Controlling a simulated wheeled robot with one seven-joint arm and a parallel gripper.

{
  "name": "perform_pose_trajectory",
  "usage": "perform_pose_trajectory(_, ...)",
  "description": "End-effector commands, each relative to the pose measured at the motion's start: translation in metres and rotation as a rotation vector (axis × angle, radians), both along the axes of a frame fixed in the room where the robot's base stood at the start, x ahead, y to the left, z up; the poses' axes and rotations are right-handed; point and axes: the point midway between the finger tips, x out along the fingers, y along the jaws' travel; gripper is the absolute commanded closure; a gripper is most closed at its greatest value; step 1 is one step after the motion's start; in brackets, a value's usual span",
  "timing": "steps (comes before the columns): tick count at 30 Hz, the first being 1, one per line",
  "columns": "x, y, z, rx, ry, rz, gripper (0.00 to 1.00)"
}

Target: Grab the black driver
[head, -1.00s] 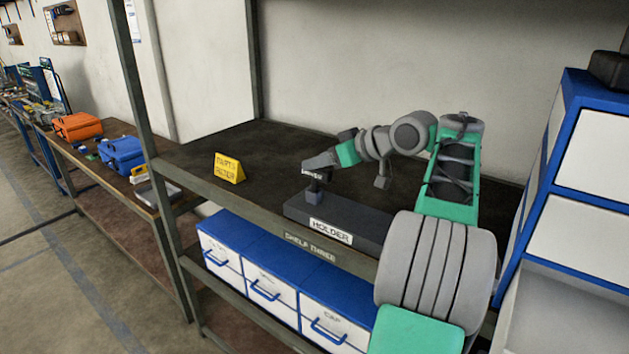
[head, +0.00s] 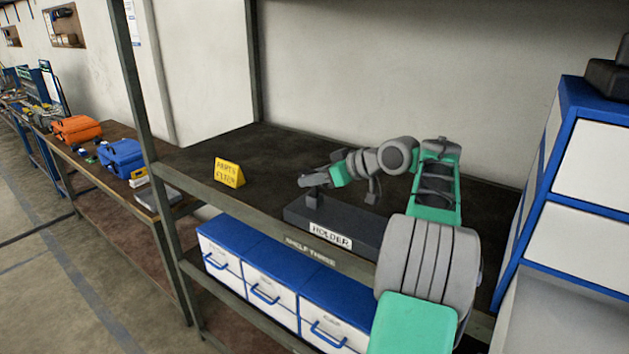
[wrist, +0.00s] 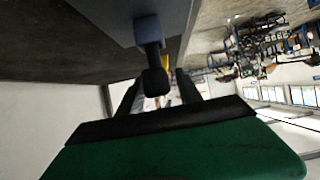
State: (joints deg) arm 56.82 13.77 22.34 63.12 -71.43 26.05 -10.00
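The black driver (wrist: 155,82) stands in a grey-blue socket (wrist: 148,32) of the dark holder, seen in the wrist view. The holder (head: 362,238) lies on the shelf in the head view, with a white HOLDER label on its front. My gripper (head: 308,182) is over the left end of the holder and mostly covers the driver there. In the wrist view my gripper (wrist: 160,92) has its two fingers apart, one on each side of the driver's black end. Gaps show between the driver and both fingers. How deep the driver sits between them is hard to tell.
A yellow sign (head: 229,172) stands on the shelf left of the holder. A shelf post (head: 150,130) rises at the left front. A blue and white cabinet (head: 575,190) stands close on the right. The shelf surface behind the holder is clear.

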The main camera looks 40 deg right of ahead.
Motion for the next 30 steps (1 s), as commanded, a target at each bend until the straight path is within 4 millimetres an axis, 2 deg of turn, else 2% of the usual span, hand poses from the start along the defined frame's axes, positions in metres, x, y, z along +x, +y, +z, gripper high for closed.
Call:
perform_pose_trajectory(2,0.0,0.0001,0.0,0.0,0.0,0.0,0.66)
perform_pose_trajectory(15,-0.0002,0.0001,0.0002,0.0,0.0,0.0,1.0)
perform_pose_trajectory(27,-0.0002,0.0,0.001,0.0,0.0,0.0,1.0)
perform_pose_trajectory(30,0.0004,0.0012,0.008,-0.001,-0.001,0.002,1.0)
